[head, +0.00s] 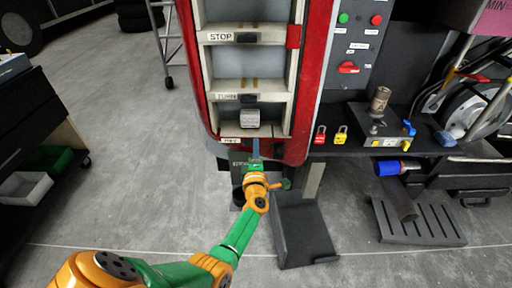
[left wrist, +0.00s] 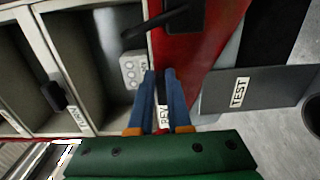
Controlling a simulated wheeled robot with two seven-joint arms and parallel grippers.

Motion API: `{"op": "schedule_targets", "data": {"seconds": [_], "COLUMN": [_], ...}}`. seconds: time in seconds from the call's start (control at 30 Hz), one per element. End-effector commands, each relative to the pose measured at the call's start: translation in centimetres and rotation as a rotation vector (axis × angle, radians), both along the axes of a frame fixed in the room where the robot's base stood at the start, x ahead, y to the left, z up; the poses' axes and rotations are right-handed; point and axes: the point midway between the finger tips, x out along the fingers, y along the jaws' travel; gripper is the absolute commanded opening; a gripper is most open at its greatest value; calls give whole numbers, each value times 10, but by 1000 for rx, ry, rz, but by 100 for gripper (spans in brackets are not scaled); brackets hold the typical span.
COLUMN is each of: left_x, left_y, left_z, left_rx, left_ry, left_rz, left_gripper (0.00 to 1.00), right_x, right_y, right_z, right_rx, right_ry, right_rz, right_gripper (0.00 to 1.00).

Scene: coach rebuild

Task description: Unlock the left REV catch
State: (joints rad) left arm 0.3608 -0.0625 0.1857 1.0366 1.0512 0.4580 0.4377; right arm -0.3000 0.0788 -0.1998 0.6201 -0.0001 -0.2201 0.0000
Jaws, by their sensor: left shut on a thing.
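The lamp panel is a red housing (head: 316,75) with pale compartments stacked one above another. The lowest ledge carries a small label (head: 230,140), which reads REV in the left wrist view (left wrist: 163,116). My left gripper (head: 256,148) reaches up to this ledge, just right of the label. In the left wrist view its two blue fingers (left wrist: 160,75) are close together and shut on the left REV catch, which they mostly hide. A black catch (head: 248,98) by the TURN label and another (head: 246,37) by the STOP label sit above. My right gripper is not in view.
A grey block (head: 250,118) sits in the lowest compartment, close to my fingers. A dark bench with a control box (head: 385,132), red padlock (head: 320,134) and yellow padlock (head: 341,134) stands right. A dark tray (head: 300,232) lies below.

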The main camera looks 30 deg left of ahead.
Motion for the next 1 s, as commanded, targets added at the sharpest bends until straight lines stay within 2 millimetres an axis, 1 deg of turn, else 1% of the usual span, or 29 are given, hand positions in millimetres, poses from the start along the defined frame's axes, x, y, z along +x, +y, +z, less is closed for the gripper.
{"op": "schedule_targets", "data": {"seconds": [0.53, 0.57, 0.6, 0.63, 0.67, 0.9, 0.97, 1.0], "left_x": [0, 0, 0, 0, 0, 0, -3, -8], "left_y": [0, 0, 0, 0, 0, 0, -2, -5], "left_z": [-2, -2, -2, -2, -2, -1, 0, 0], "left_rx": [15, 15, 15, 15, 16, 16, 14, 14], "left_ry": [13, 13, 13, 13, 12, 11, 11, 12], "left_rz": [0, 0, 0, 0, 0, 0, -1, -1], "left_gripper": [0, 24, 35, 43, 46, 46, 46, 46], "right_x": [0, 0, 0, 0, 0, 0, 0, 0], "right_y": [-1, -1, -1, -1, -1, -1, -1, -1], "right_z": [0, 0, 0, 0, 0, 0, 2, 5], "right_rx": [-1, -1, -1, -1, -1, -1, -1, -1], "right_ry": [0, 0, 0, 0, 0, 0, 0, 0], "right_rz": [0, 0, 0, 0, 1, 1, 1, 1], "right_gripper": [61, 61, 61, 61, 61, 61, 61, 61]}}
